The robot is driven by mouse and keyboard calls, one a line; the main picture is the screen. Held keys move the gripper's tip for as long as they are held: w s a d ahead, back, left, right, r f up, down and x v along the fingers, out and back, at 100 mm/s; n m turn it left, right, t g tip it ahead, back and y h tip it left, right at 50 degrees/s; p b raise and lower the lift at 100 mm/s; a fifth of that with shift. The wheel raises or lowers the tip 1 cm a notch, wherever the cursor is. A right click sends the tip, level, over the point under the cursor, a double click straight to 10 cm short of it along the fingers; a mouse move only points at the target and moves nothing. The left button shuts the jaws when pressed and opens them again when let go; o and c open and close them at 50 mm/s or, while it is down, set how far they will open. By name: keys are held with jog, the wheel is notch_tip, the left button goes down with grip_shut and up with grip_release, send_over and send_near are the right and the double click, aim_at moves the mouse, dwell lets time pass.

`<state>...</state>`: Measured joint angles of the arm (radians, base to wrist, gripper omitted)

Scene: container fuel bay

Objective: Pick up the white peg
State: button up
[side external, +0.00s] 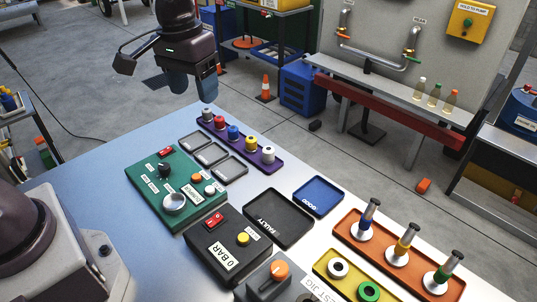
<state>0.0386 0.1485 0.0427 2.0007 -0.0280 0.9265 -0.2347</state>
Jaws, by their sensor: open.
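The white peg (268,154) stands upright at the near right end of the purple tray (276,167). In the same tray, in a row going back to the left, stand a yellow peg (251,143), a blue peg (233,132), a red peg (219,122) and a grey peg (207,112). My gripper (207,90) is open and empty, pointing down above the far left end of the tray, over the grey peg's end. It is apart from the white peg. Its fingers partly overlap in this view.
Small grey trays (212,154) lie beside the purple tray. A green control box (174,190) and a black box (228,243) stand nearer. A FAULTY tray (278,219), a blue GOOD tray (318,196) and an orange rack (395,260) of tall pieces lie right.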

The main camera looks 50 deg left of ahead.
aim_at(269, 149)
jog(key=w+f+n, duration=1.2)
jog(key=w+f, duration=0.2)
jog(key=w, duration=0.4)
jog(key=shift+g, duration=0.4)
jog(key=f, duration=0.6)
jog(key=shift+s+d+f, duration=0.15)
jog(key=shift+s+f, duration=0.05)
jog(key=shift+f, duration=0.1)
jog(key=f, duration=0.5)
jog(key=shift+w+f, duration=0.25)
jog(key=shift+f, duration=0.05)
jog(key=c, duration=1)
